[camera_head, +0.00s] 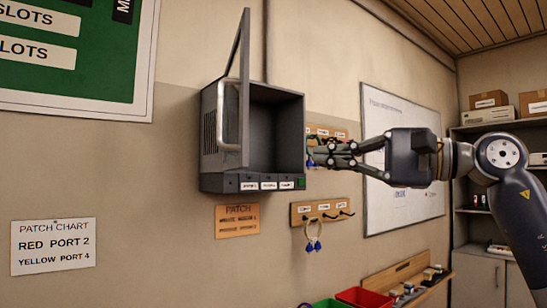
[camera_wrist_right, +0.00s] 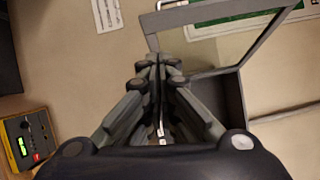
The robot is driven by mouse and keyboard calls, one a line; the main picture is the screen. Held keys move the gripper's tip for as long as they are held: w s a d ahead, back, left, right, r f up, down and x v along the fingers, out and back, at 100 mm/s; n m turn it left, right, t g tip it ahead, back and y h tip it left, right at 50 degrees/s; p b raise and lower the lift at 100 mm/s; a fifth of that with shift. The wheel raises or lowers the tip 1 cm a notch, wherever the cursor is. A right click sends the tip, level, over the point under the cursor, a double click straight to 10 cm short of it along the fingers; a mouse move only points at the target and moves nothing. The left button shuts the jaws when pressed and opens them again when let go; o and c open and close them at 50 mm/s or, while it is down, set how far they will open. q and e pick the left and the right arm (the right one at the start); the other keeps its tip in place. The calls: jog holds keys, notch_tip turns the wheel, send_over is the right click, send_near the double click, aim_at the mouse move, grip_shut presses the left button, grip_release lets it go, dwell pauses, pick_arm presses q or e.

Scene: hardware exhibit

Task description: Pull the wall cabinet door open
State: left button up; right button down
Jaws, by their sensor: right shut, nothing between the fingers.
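The grey wall cabinet (camera_head: 213,182) hangs on the wall, left of centre in the head view. Its framed, see-through door (camera_head: 244,60) stands swung wide open, out from the box. The curved metal handle (camera_head: 230,147) is on the door's lower part. The dark inside of the box is exposed. My right gripper (camera_head: 316,154) is shut and empty, right of the cabinet and apart from the handle. In the right wrist view the gripper (camera_wrist_right: 158,62) has the door frame (camera_wrist_right: 222,69) beyond and right of its fingertips. My left gripper is in neither view.
Hook boards (camera_head: 300,220) hang right of and below the cabinet; blue-tagged keys (camera_head: 313,236) hang from the lower one. A whiteboard (camera_head: 415,122) is behind my right arm. Red (camera_head: 362,297) and green bins stand below. A yellow device (camera_wrist_right: 38,128) shows in the wrist view.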

jog(key=w+a+n+h+p, duration=0.1)
jog(key=w+a+p, duration=0.2)
jog(key=a, duration=0.7)
jog(key=shift+w+a+r+t+p, duration=0.15)
jog(key=shift+w+r+t+p, duration=0.2)
jog(key=shift+p, duration=0.6)
